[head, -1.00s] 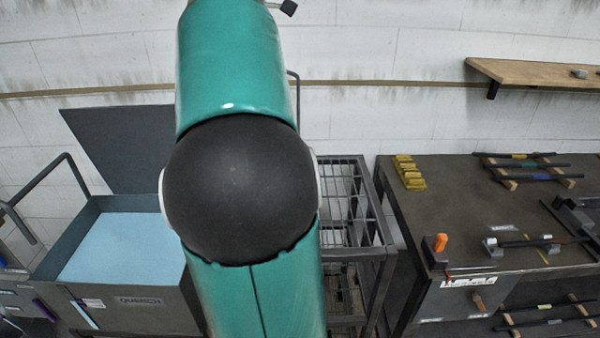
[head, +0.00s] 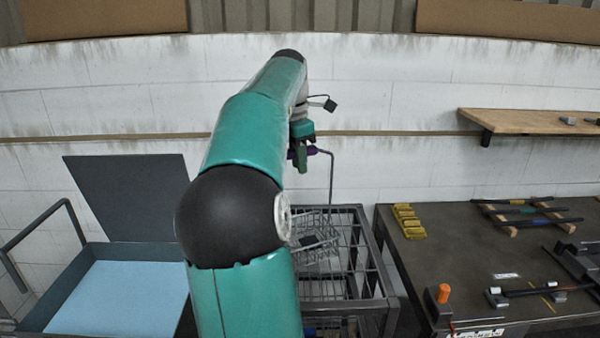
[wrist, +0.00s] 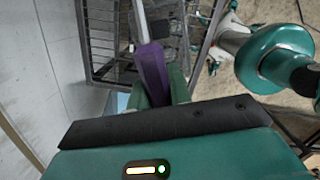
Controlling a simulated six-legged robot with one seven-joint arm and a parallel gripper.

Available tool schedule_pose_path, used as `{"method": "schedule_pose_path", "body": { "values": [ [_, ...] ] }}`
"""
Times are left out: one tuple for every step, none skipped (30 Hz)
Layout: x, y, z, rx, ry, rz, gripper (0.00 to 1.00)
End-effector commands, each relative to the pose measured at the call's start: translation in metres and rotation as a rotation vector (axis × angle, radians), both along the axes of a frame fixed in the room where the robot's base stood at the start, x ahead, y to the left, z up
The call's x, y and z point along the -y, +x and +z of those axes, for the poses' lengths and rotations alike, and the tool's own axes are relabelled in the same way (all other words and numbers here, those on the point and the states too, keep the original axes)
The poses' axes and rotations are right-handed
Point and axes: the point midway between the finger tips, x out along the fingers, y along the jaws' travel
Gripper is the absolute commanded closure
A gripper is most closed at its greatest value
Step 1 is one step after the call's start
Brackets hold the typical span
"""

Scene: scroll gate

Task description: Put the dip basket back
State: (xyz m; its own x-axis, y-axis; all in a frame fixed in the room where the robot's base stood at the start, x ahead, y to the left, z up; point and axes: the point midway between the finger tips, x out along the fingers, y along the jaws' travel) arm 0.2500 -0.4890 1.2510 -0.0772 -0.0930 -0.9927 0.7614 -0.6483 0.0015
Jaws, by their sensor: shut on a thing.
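My gripper (head: 301,157) is shut on the purple handle of the dip basket (head: 314,250). The handle (wrist: 152,72) shows between the green fingers (wrist: 158,92) in the wrist view. A thin rod (head: 331,180) runs from the handle down to the wire basket, which hangs below and slightly right of my gripper. The basket appears over or within the top of the grey metal rack (head: 358,225). I cannot tell whether it touches the rack. My arm hides the rack's left part.
An open tank (head: 38,312) with a light blue surface and a raised lid (head: 130,195) stands at left. A dark workbench (head: 455,235) with yellow blocks (head: 408,221) and rods is at right. A wooden shelf (head: 530,120) is on the wall.

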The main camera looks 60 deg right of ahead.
Motion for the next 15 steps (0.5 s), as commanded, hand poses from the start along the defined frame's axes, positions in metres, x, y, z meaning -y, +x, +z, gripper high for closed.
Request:
{"method": "schedule_pose_path", "body": {
  "values": [
    [0.004,-0.003,-0.005,-0.002,0.000,-0.003,1.00],
    [0.004,-0.003,-0.008,-0.001,0.001,-0.003,1.00],
    [0.004,-0.002,-0.014,-0.001,-0.001,-0.001,1.00],
    [0.003,-0.002,-0.018,-0.001,0.001,-0.001,1.00],
    [0.003,-0.002,-0.022,-0.001,0.001,-0.001,1.00],
    [0.003,-0.002,-0.026,-0.001,-0.001,-0.001,1.00],
    [0.003,-0.002,-0.029,-0.001,-0.001,-0.001,1.00],
    [0.003,-0.002,-0.031,-0.001,-0.001,-0.001,1.00],
    [0.004,-0.002,-0.033,0.000,-0.002,-0.001,1.00],
    [0.004,-0.002,-0.034,0.000,-0.002,-0.002,1.00],
    [0.004,-0.002,-0.034,0.000,-0.003,-0.002,1.00],
    [0.004,-0.002,-0.034,0.000,-0.003,-0.002,1.00],
    [0.004,-0.002,-0.034,0.000,-0.004,-0.002,1.00],
    [0.004,-0.002,-0.034,0.000,-0.004,-0.002,1.00],
    [0.004,-0.002,-0.034,0.000,-0.004,-0.002,1.00]
  ]
}}
